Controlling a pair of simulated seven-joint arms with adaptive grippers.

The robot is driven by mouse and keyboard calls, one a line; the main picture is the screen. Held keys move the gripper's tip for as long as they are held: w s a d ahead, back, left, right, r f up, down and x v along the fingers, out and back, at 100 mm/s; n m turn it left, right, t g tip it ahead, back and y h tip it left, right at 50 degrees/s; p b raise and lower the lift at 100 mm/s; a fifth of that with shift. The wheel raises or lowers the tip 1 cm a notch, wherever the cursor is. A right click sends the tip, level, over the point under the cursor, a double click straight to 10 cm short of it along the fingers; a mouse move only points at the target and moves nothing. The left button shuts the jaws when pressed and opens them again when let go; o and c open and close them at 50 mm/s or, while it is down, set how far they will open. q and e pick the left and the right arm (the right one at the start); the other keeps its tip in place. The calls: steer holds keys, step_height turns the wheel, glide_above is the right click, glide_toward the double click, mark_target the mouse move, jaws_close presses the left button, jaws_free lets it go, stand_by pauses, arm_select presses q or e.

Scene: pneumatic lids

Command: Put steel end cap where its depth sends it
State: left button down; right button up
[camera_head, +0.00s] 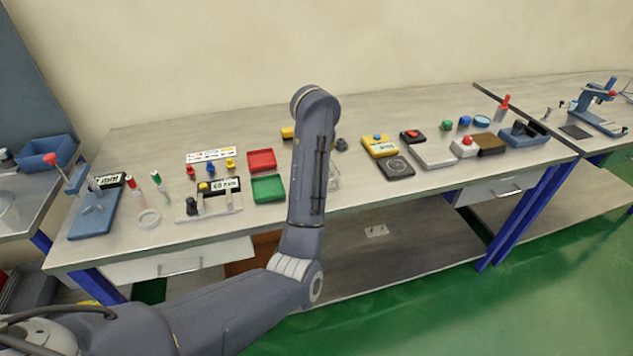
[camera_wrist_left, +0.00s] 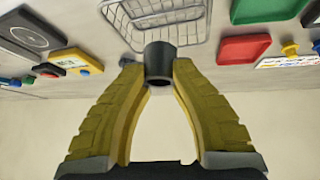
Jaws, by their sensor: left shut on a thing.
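In the left wrist view a dark grey hollow cylinder, taken to be the steel end cap (camera_wrist_left: 159,60), sits between the fingertips of my left gripper (camera_wrist_left: 159,72). The yellow fingers close on its sides and its open end faces the camera. In the head view my left forearm hides the cap and most of the gripper. A gauge with a display (camera_head: 222,186) stands left of the arm. A red tray (camera_head: 262,160) and a green tray (camera_head: 268,188) lie beside it. A wire basket (camera_wrist_left: 195,28) is just beyond the cap, mostly hidden in the head view. My right gripper is not in view.
A blue stand with a red knob (camera_head: 92,212) is at the bench's left end. A yellow box with a blue button (camera_head: 380,146) and a dark plate (camera_head: 396,168) stand right of my arm. Several small fixtures fill the far right. The bench's front edge is mostly clear.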

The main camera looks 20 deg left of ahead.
arm_select(q)
steer(key=shift+r+m+h, duration=0.1)
steer(key=shift+m+h, duration=0.3)
steer(key=shift+f, duration=4)
steer(key=shift+s+f, duration=0.1)
steer(key=shift+f, duration=0.05)
steer(key=c, duration=1.5)
jaws_free()
steer(key=shift+m, duration=0.3)
steer(key=shift+o, duration=0.2)
steer(key=shift+s+r, duration=0.1)
steer(key=shift+r, duration=0.25)
steer(key=shift+v, duration=2.5)
